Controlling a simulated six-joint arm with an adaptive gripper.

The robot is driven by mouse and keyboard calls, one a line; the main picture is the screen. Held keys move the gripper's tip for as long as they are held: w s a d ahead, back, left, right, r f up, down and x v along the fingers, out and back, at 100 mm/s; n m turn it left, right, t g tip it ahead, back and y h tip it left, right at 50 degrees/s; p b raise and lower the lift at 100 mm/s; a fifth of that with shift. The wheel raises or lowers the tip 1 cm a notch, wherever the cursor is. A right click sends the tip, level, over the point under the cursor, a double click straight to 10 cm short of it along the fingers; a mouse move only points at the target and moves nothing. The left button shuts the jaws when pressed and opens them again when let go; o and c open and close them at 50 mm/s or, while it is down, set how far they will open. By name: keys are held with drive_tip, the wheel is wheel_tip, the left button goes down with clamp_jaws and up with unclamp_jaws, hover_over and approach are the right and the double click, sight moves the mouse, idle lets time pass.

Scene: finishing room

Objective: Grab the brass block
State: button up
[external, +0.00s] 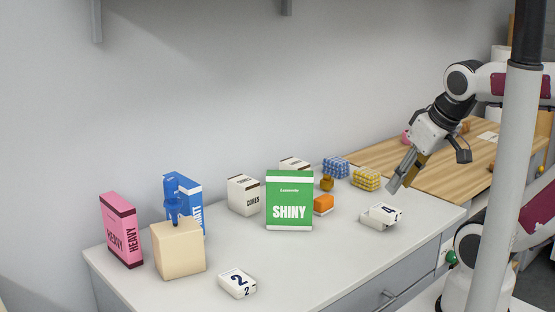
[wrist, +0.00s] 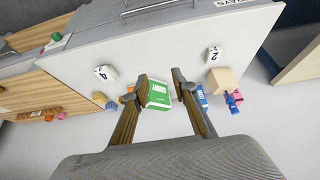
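A small brownish-gold piece (external: 327,183) stands towards the back of the white table, behind an orange block (external: 323,204). It is the most brass-like thing I see, but it is too small to tell its exact shape. My gripper (external: 399,186) is in the air at the table's right, above and near a white block marked 4 (external: 382,214), apart from the brownish-gold piece. In the wrist view my gripper (wrist: 162,82) shows its two fingers spread, with nothing held between them. The green SHINY box (wrist: 158,95) shows beyond the gap.
The green SHINY box (external: 289,200) stands mid-table. Yellow (external: 366,179) and blue (external: 336,167) patterned blocks sit at the back right. Pink HEAVY box (external: 121,230), cream cube (external: 178,249) and blue box (external: 190,197) stand left. A block marked 2 (external: 237,283) lies in front.

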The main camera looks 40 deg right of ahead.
drive_tip(key=w+d+r+n+t+h, duration=0.15)
drive_tip(key=w+d+n, duration=0.35)
drive_tip(key=w, duration=0.6)
drive_tip(key=w+d+r+n+t+h, duration=0.1)
drive_tip(key=w+d+r+n+t, duration=0.2)
drive_tip(key=w+d, duration=0.55)
drive_tip(key=w+d+r+n+t+h, duration=0.15)
drive_tip(key=w+d+n, duration=0.3)
drive_tip(key=w, duration=0.75)
drive_tip(key=w+d+f+n+t+y, duration=0.35)
drive_tip(key=w+d+f+n, duration=0.65)
drive_tip(key=w+d+n, duration=0.45)
wheel_tip(320, 180, down, 14)
drive_tip(key=s+d+n+t+y, duration=0.1)
drive_tip(key=n+y, duration=0.3)
drive_tip(key=n, duration=0.7)
drive_tip(key=shift+s+d+n+t, duration=0.35)
drive_tip(key=shift+d+t, duration=0.25)
drive_tip(key=shift+t, duration=0.15)
drive_tip(key=shift+f+y, duration=0.1)
drive_tip(key=shift+y, duration=0.15)
